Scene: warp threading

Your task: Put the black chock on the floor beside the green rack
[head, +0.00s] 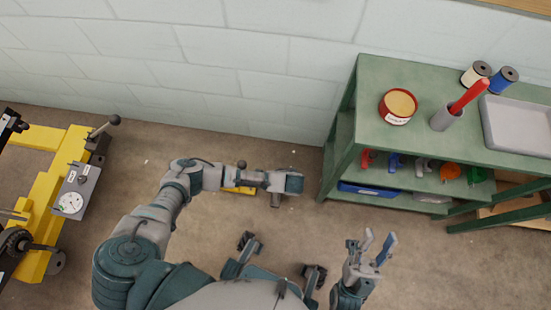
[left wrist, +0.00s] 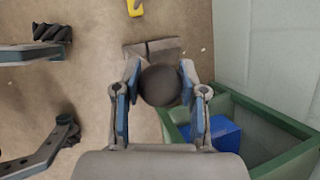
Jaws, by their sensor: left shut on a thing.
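My left gripper (left wrist: 161,100) is shut on a dark round knob (left wrist: 160,85) in the left wrist view. A grey-brown wedge-like block (left wrist: 165,47) shows just beyond the knob; together they look like the black chock. I cannot tell whether it touches the floor. In the head view my left arm reaches to the left of the green rack (head: 345,155), and the hand hides most of the chock. The rack's green frame (left wrist: 275,120) is at the lower right in the left wrist view. My right gripper (head: 380,237) is open and empty, in front of the rack.
The rack holds a red tin (head: 398,106), a grey cup (head: 443,119), spools, a grey tray (head: 517,125) and a blue bin (head: 368,189). A yellow machine (head: 62,190) stands at the left. A small yellow piece (head: 240,190) is near my left forearm. Floor between is mostly clear.

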